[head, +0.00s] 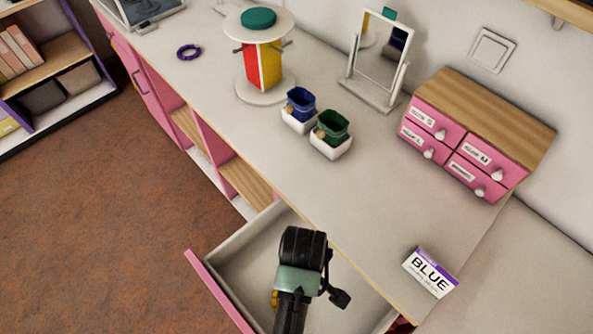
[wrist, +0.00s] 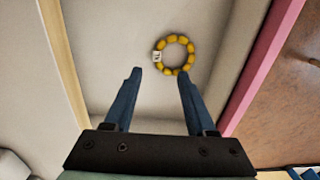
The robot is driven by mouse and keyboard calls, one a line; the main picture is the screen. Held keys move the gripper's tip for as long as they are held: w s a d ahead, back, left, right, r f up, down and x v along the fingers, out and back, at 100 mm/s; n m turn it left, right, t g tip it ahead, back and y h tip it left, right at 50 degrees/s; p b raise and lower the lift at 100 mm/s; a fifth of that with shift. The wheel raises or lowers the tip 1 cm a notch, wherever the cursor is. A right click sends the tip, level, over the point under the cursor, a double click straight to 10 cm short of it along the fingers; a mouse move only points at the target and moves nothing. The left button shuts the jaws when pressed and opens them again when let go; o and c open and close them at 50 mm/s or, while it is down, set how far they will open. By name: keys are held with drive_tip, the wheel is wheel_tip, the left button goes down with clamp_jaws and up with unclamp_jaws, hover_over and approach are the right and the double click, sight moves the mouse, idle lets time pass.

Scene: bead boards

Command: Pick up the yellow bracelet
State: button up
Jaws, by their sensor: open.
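The yellow bracelet (wrist: 187,43) is a ring of yellow beads with one small white tag or bead. In the wrist view it lies flat on the floor of an open drawer (wrist: 110,40). My gripper (wrist: 160,73) is open and empty, with its fingertips near the ring's lower edge in the picture; I cannot tell the height between them. In the head view my gripper (head: 303,235) is over the open drawer (head: 243,232), and only a bit of yellow (head: 274,299) shows beside my arm.
The drawer's pink front (head: 215,290) and the counter edge flank my gripper. On the counter are a purple bracelet (head: 188,52), a red and yellow stand (head: 263,65), blue and green cups (head: 332,127), a mirror (head: 378,55), pink drawers (head: 465,140) and a BLUE card (head: 430,272).

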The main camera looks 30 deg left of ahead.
drive_tip(key=f, duration=1)
drive_tip(key=shift+w+f, duration=0.2)
drive_tip(key=shift+f, duration=0.15)
clamp_jaws()
